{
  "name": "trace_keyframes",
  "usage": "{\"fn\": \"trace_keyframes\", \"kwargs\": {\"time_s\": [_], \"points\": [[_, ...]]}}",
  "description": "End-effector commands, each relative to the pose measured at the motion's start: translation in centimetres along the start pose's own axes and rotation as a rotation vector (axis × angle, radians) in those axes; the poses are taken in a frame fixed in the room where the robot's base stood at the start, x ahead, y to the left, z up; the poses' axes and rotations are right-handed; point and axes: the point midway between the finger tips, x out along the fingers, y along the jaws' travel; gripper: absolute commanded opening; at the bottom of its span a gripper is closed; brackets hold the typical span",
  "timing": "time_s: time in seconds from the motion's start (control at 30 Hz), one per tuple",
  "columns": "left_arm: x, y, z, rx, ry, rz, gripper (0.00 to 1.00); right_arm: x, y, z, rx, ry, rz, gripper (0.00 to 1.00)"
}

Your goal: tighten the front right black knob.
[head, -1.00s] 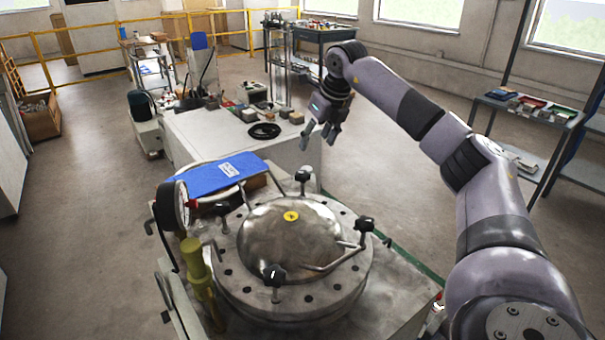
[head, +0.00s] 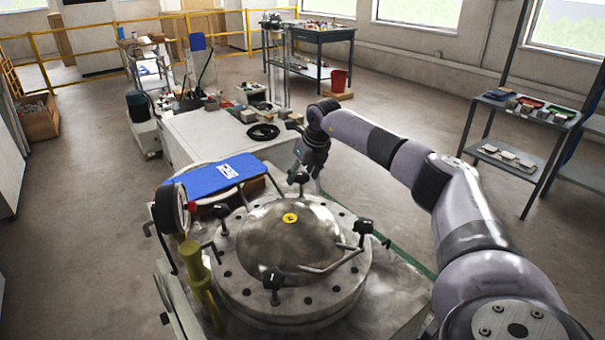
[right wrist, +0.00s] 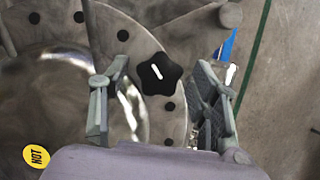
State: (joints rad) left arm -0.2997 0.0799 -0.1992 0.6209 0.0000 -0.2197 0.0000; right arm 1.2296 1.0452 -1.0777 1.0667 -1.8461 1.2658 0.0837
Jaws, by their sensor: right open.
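A round metal vessel lid (head: 262,245) with a yellow sticker (head: 290,218) on its dome has black knobs around its flange. One knob (head: 363,227) is at the right, one (head: 273,277) is nearest the camera, and one (head: 222,211) is at the left. My right gripper (head: 309,172) is at the far knob (head: 302,178) and partly overlaps it. In the right wrist view, the star-shaped black knob (right wrist: 159,74) lies between the open fingers of the gripper (right wrist: 160,95), with visible gaps on both sides. My left gripper is out of view.
A pressure gauge (head: 181,208) and a yellow valve post (head: 196,270) stand at the vessel's left. A white bench (head: 200,135) with a black coil (head: 263,132) is beyond.

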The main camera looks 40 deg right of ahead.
Motion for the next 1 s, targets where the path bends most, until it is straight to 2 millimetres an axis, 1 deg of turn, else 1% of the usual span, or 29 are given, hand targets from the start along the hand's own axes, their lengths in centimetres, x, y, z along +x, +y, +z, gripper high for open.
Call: {"fn": "trace_keyframes", "kwargs": {"time_s": [0.1,0.8,1.0], "points": [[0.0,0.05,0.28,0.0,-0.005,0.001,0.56,0.0,0.02,-0.01,0.0,0.0,0.0,0.54],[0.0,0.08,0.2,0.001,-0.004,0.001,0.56,-0.04,0.0,0.0,0.001,0.0,0.0,0.08],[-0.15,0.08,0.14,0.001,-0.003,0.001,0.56,-0.09,0.0,0.02,0.011,0.0,-0.005,0.07]]}}
